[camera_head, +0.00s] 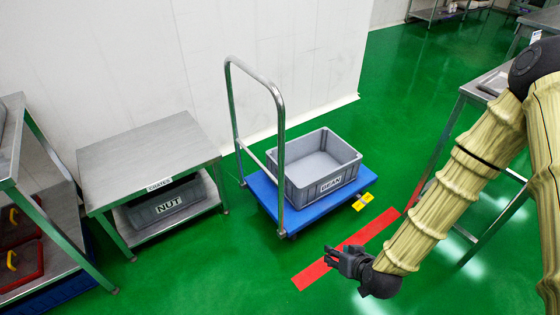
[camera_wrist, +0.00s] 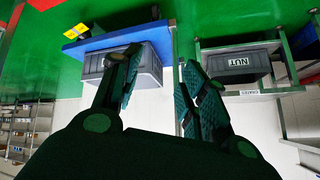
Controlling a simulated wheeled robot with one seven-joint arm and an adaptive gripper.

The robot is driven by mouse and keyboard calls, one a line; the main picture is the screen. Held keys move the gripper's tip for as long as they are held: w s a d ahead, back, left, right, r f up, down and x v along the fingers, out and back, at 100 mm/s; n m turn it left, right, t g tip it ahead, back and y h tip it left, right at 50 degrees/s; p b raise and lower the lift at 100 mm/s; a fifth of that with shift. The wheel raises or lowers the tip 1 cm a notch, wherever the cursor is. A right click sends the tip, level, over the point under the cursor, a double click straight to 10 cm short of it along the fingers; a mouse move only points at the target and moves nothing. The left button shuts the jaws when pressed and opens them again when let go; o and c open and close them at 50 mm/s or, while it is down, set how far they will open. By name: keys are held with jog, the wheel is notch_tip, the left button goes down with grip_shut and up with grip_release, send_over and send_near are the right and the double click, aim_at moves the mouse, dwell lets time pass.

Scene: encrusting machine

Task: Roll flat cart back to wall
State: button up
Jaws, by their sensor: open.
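The flat cart has a blue deck (camera_head: 302,213) and a tall silver push handle (camera_head: 281,130) at its left side. It stands on the green floor near the white wall (camera_head: 170,60). A grey crate labelled BEAN (camera_head: 331,183) sits on the deck, and a small yellow piece (camera_head: 363,201) is at the deck's front right corner. My gripper (camera_head: 330,257) is open and empty, in front of the cart and apart from it.
A steel table (camera_head: 148,148) with a NUT crate (camera_head: 169,205) on its shelf stands left of the cart. A red floor strip (camera_head: 345,250) lies in front of the cart. A steel bench (camera_head: 470,95) stands at right, partly behind my arm. Green floor is clear behind the cart.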

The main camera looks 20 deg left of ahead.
jog(key=w+a+r+n+t+y+b, duration=0.1)
jog(key=w+a+r+t+y+b, duration=0.15)
jog(key=w+a+b, duration=0.2)
jog(key=w+a+r+n+t+y+b, duration=0.1)
jog(key=w+a+r+t+b, duration=0.15)
jog(key=w+a, duration=0.35)
jog(key=n+t+y+b, duration=0.2)
jog(key=y+b, duration=0.1)
jog(key=b, duration=0.3)
send_near(283, 149)
jog(key=b+x, duration=0.1)
jog(key=x, duration=1)
jog(key=shift+a+b, duration=0.1)
jog(key=shift+b, duration=0.3)
jog(key=shift+c, duration=0.2)
jog(key=shift+w, duration=0.1)
grip_shut()
